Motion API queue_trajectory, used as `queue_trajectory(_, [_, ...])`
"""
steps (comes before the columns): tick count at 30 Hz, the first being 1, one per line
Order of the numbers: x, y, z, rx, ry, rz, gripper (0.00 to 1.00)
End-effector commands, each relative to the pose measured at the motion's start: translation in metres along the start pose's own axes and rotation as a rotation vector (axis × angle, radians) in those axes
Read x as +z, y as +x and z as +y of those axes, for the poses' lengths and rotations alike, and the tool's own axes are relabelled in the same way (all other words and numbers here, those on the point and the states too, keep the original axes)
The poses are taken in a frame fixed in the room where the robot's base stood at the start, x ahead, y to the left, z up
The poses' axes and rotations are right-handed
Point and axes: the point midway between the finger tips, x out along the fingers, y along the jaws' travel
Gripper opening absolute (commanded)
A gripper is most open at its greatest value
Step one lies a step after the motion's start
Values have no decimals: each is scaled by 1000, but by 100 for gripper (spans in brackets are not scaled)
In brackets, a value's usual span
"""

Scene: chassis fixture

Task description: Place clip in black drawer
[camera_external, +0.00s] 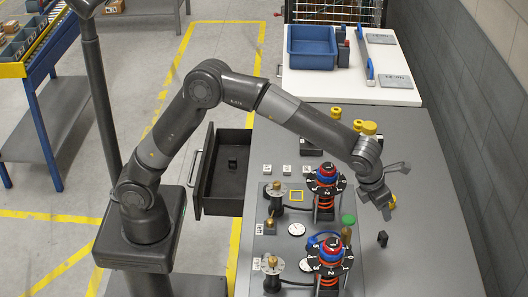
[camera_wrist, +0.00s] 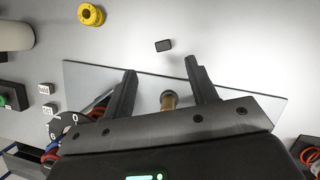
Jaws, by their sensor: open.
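The black drawer (camera_external: 222,205) is pulled open from the left side of the grey workbench, with a small black object (camera_external: 232,163) inside. A small black block (camera_external: 382,239) stands on the bench at the right; a dark block also shows in the wrist view (camera_wrist: 163,45), beyond my fingertips. I cannot tell for sure which black piece is the clip. My gripper (camera_external: 388,208) is above the right part of the bench, apart from the block. In the wrist view my gripper (camera_wrist: 160,68) has its fingers spread, with a brass knob (camera_wrist: 169,100) seen between them.
Dial fixtures with red and blue tops (camera_external: 327,172) (camera_external: 330,245) stand between the drawer and my gripper. A green knob (camera_external: 348,219) and brass posts (camera_external: 273,264) are near them. A blue bin (camera_external: 312,48) sits on the white table behind. Bare bench lies front right.

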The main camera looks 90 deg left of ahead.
Motion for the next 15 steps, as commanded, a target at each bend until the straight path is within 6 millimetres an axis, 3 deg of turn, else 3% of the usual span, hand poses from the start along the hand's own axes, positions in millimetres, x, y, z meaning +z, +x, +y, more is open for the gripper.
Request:
queue_trajectory(3, [-10,24,-1,-1,1,0,53])
queue_trajectory(15, [-13,78,-1,-2,-3,1,53])
